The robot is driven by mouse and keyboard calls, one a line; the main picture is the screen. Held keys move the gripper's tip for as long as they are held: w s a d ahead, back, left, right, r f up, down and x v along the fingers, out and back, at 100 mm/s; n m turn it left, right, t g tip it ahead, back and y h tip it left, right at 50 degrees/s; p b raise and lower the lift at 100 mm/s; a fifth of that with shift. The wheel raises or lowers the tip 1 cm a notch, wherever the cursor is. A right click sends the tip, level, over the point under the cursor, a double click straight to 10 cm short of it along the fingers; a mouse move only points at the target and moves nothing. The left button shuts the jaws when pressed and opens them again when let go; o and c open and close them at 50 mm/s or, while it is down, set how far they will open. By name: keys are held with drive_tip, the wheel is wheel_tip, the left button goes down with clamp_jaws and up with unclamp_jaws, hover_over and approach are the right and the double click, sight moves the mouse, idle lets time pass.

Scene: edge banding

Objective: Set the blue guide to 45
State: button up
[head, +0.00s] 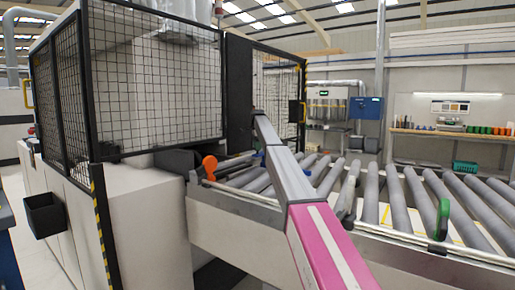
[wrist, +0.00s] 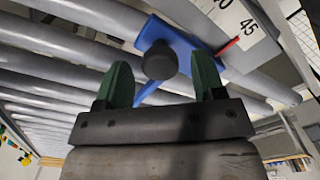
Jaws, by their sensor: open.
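The blue guide (wrist: 182,40) shows upside down above my fingers in the wrist view. It carries a dark round knob (wrist: 160,60) and a thin red pointer (wrist: 228,46). The pointer lies against a white scale (wrist: 256,36). A 45 is legible close to the pointer; the other figures are partly cut off, so I cannot tell the exact reading. My gripper (wrist: 163,68) is open, its two green fingers on either side of the knob in the picture. I cannot tell whether they touch it. In the head view my arm hides the gripper and most of the guide.
Grey conveyor rollers (head: 398,194) run across the right of the head view. A black mesh cage (head: 155,80) rises to the left.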

wheel_tip(320, 180, up, 10)
drive_tip(key=shift+r, duration=0.15)
idle(0.3)
